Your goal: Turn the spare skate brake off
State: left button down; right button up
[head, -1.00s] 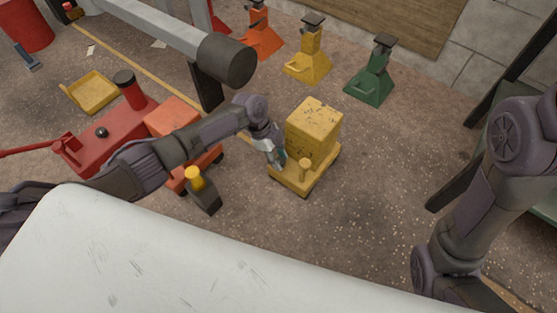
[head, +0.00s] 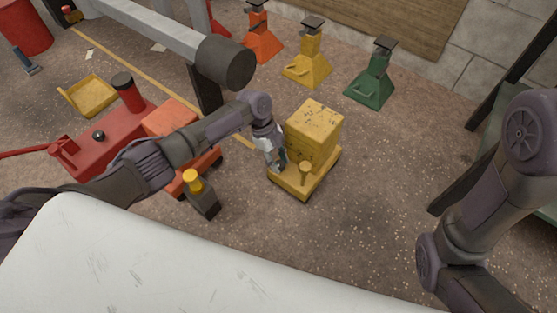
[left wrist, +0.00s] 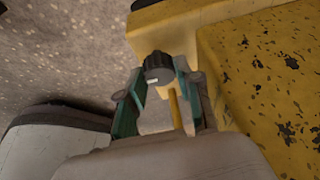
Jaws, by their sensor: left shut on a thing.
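The yellow skate (head: 298,184) stands on the floor with a worn yellow block (head: 314,128) on it. A short yellow post with a round top (head: 305,167) rises at its near edge. My left gripper (head: 280,160) reaches down at the skate's left side, beside the block. In the left wrist view its teal fingers (left wrist: 158,92) are shut on a dark round knob (left wrist: 158,66) with a small white mark. A thin yellow rod (left wrist: 175,108) shows below the knob. The knob is hidden in the head view. My right arm shows at the right, but its gripper is out of view.
A red floor jack (head: 105,142) and an orange block (head: 170,117) lie left of the skate. A dark block with a yellow top (head: 202,198) stands nearer. Yellow (head: 308,65) and green (head: 370,82) stands are behind. Floor right of the skate is clear.

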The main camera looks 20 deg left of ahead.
pick_arm(q)
jog(key=c, duration=0.8)
grip_release()
jog(key=shift+o, duration=0.2)
